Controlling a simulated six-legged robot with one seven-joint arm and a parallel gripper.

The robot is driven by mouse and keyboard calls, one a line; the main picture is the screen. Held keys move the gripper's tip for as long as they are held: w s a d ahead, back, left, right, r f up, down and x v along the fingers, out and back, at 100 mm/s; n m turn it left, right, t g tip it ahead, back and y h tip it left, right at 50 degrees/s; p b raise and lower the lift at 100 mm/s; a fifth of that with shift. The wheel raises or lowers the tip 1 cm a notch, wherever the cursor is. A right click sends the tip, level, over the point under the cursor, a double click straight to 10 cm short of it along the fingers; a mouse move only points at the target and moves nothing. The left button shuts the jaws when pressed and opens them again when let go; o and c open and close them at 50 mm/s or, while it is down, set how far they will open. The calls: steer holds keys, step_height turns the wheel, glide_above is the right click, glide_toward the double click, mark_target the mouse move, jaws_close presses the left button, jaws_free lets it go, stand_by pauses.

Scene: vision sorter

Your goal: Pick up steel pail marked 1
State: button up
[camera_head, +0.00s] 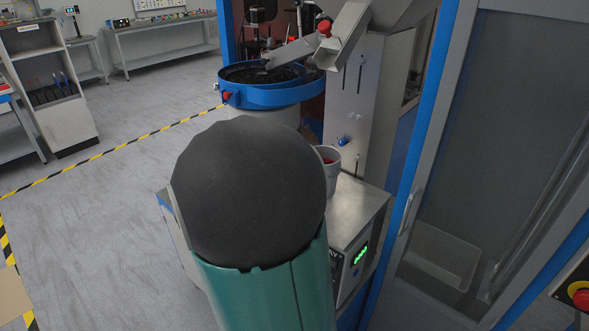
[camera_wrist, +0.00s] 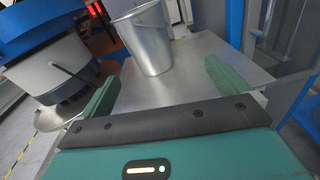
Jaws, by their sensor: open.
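In the head view a pail (camera_head: 333,168) with something red inside shows partly behind my arm. No number can be read on it. My gripper (camera_wrist: 162,74) is open, with its green fingers apart and nothing between them. The pail stands beyond the fingertips, roughly between their lines and a little left of centre. My gripper is hidden behind my arm in the head view.
A blue-rimmed bowl feeder (camera_head: 268,94) with a metal chute (camera_head: 346,30) above stands behind the bench; its blue side (camera_wrist: 40,30) is left of the pail in the wrist view. A blue-framed grey cabinet (camera_head: 520,130) stands at right. Open floor (camera_head: 90,220) lies left.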

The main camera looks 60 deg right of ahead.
steer(key=shift+n+t+h, duration=0.4)
steer(key=shift+n+h, duration=0.1)
steer(key=shift+n, duration=0.4)
steer(key=d, duration=0.9)
steer(key=shift+s+d+f, duration=0.15)
steer(key=shift+f, duration=0.05)
steer(key=d, duration=0.5)
steer(key=shift+s+d+f, duration=0.1)
steer(key=shift+s+d, duration=0.15)
steer(key=shift+d, duration=0.05)
steer(key=shift+c, duration=0.4)
